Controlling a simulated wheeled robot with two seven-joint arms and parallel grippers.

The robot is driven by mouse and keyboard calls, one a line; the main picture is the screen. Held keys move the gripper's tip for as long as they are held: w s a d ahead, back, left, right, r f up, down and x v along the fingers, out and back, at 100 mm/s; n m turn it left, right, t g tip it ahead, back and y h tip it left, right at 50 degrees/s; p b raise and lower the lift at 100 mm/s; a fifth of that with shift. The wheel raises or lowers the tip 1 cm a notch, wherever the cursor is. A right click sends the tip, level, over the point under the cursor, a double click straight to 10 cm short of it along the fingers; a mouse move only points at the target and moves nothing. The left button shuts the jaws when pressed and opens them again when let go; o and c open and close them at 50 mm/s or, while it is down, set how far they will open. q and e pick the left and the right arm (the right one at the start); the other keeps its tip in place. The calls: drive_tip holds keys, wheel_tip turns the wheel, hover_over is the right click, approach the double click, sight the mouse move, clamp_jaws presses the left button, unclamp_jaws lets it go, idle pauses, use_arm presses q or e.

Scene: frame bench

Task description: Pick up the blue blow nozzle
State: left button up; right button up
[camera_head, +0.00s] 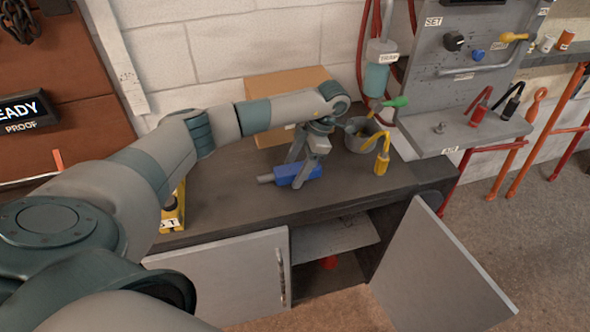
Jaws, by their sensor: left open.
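The blue blow nozzle (284,175) lies on its side on the dark bench top (226,204), its grey tip pointing left. My left arm reaches in from the left, and my left gripper (296,174) is over the nozzle, pointing down. Its jaws are open; one finger comes down on the far side of the nozzle and the other in front of it, covering part of the blue body. I cannot tell whether either finger touches it. My right gripper is not in view.
A grey round container (358,141) and a yellow-handled tool (381,163) stand to the right of the nozzle. A cardboard box (285,82) is behind my gripper. A grey panel (432,80) rises at the right.

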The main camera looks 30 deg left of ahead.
sight(290, 168)
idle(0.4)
use_arm(q)
drive_tip(key=c, duration=1.4)
drive_tip(key=shift+r, duration=0.1)
drive_tip(key=shift+w+r+b, duration=0.1)
drive_tip(key=shift+r+b, duration=0.25)
drive_tip(key=shift+r, duration=0.1)
wheel_tip(290, 168, up, 3)
drive_tip(key=shift+f+b, duration=0.1)
drive_tip(key=shift+b, duration=0.2)
drive_tip(key=w+d+r+b, duration=0.1)
drive_tip(key=d+r, duration=0.1)
drive_tip(key=d, duration=0.1)
drive_tip(key=w+d+r+b, duration=0.1)
drive_tip(key=w+d+r, duration=0.1)
drive_tip(key=d, duration=0.2)
drive_tip(key=w+d+r+b, duration=0.1)
drive_tip(key=w+d+r, duration=0.1)
drive_tip(key=d+r, duration=0.1)
drive_tip(key=shift+d, duration=0.2)
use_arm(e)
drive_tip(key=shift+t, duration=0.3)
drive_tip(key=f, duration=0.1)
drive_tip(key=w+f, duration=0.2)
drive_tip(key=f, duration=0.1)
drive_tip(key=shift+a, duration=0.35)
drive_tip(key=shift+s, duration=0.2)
